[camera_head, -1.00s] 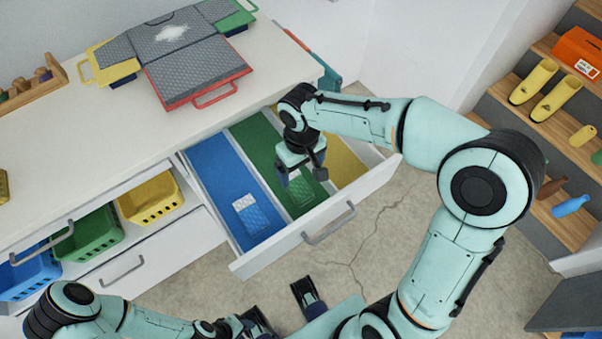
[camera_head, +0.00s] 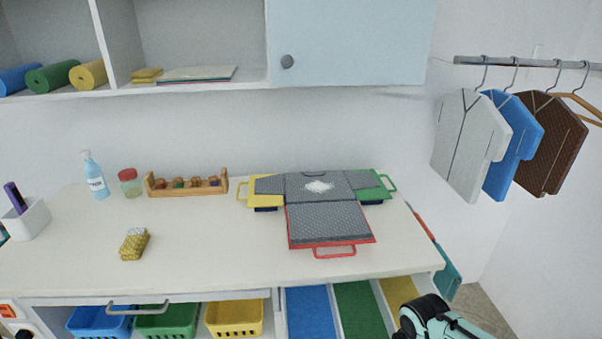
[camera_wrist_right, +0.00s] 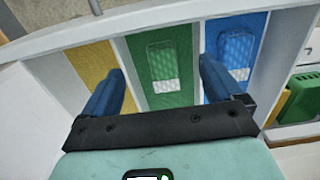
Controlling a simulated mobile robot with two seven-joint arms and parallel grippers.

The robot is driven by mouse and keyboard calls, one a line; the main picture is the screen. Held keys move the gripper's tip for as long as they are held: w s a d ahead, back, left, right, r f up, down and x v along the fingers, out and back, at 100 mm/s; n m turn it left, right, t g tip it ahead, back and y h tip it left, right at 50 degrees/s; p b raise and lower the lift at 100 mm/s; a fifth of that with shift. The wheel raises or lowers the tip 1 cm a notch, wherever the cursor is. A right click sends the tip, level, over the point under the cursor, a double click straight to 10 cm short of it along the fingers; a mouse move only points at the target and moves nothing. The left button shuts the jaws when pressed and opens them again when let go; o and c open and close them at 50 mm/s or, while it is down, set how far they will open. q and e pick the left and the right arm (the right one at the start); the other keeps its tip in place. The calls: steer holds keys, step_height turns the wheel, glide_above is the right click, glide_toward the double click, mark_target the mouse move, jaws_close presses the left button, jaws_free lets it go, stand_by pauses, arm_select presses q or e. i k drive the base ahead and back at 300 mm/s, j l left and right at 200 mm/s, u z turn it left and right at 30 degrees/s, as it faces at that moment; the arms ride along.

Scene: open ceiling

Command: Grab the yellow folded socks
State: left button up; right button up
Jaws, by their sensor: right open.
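The yellow folded socks (camera_head: 135,244) lie on the white countertop (camera_head: 60,270) at the left in the head view, a yellow bundle with a pale band at one end. My right gripper (camera_wrist_right: 165,82) is open and empty in the right wrist view. It is over the open drawer, whose yellow (camera_wrist_right: 92,66), green (camera_wrist_right: 182,50) and blue (camera_wrist_right: 228,95) compartments show below it. Folded green socks (camera_wrist_right: 160,65) and folded blue socks (camera_wrist_right: 235,50) lie in their matching compartments. The right gripper is far to the right of the yellow socks. My left gripper is out of view.
A grey shirt (camera_head: 335,225) lies on a folding board with coloured handles, right of the socks. A soap bottle (camera_head: 96,180), a jar (camera_head: 130,183), a wooden rack (camera_head: 187,184) and a pen holder (camera_head: 25,218) stand around the socks. The counter front is clear.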

mark_target(133, 247)
steer(key=k, duration=0.85)
